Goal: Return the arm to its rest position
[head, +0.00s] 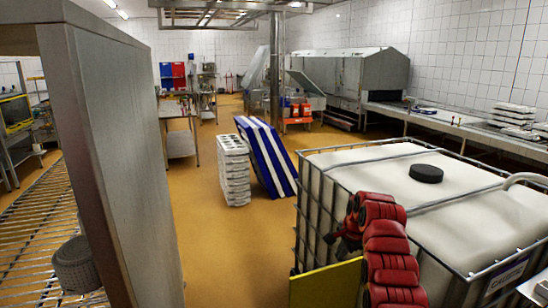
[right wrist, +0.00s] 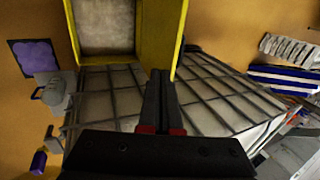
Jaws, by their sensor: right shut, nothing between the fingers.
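My right arm, red and segmented, rises at the lower right of the head view. My right gripper (head: 332,238) is small and partly hidden there, beside the caged white tank (head: 375,172). In the right wrist view the two black fingers of the gripper (right wrist: 160,78) lie together, shut, with nothing between them. The tank's metal cage (right wrist: 225,95) shows behind the fingers. My left gripper is in neither view.
A yellow panel (head: 325,287) stands at the bottom by the tank; a yellow-edged box (right wrist: 179,35) shows in the wrist view. A tall grey panel (head: 125,150) blocks the left. White stacked moulds (head: 234,172) and blue-white slabs (head: 268,155) stand on open yellow floor.

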